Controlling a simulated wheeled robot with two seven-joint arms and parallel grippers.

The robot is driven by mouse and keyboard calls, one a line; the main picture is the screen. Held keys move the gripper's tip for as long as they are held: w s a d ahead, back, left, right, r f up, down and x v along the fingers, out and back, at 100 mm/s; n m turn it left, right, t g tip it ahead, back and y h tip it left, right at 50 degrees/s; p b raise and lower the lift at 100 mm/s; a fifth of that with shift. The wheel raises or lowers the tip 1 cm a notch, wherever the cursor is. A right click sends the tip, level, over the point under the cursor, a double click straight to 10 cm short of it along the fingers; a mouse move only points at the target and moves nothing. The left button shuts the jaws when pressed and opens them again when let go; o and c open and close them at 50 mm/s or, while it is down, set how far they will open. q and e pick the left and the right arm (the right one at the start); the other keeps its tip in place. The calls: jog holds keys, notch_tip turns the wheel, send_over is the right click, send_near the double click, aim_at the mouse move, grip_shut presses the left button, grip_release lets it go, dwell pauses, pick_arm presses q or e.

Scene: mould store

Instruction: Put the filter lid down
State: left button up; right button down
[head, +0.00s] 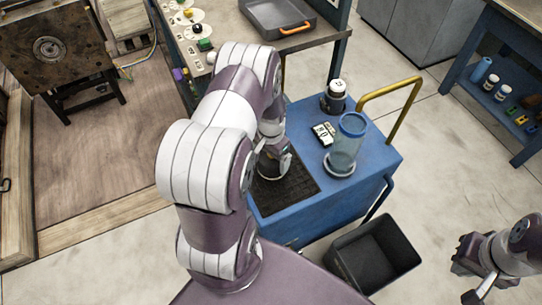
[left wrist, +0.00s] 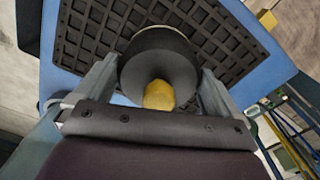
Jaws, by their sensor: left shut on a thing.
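The filter lid (left wrist: 150,52) is a dark round piece with a yellow knob (left wrist: 159,95), seen in the left wrist view. My left gripper (head: 273,166) is shut on it, with one finger on each side. In the head view the lid is mostly hidden by my gripper and arm. It is over the black grid mat (head: 292,190) on the blue cart; the mat also shows behind the lid in the left wrist view (left wrist: 228,48). I cannot tell whether the lid touches the mat. My right gripper (head: 462,268) is empty, low at the right, away from the cart.
On the cart (head: 378,163) stand a translucent blue container (head: 345,145), a dark jar with a white top (head: 335,96) and a small black-and-white card (head: 323,133). A yellow rail (head: 405,115) rises at the cart's far right. A black bin (head: 372,255) stands in front.

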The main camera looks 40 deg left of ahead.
pick_arm(q)
jog(key=o, duration=0.8)
jog(key=shift+f, duration=0.1)
notch_tip(320, 180, up, 13)
jog(key=d+p, duration=0.1)
jog(key=p, duration=0.1)
jog(key=s+d+r, duration=0.4)
jog(key=d, duration=0.2)
jog(key=s+d+r+t, duration=0.1)
jog(key=s+d+r, duration=0.2)
jog(key=d, duration=0.4)
jog(key=shift+s+r+n, duration=0.35)
jog(key=shift+s+n, duration=0.05)
jog(key=shift+s, duration=0.15)
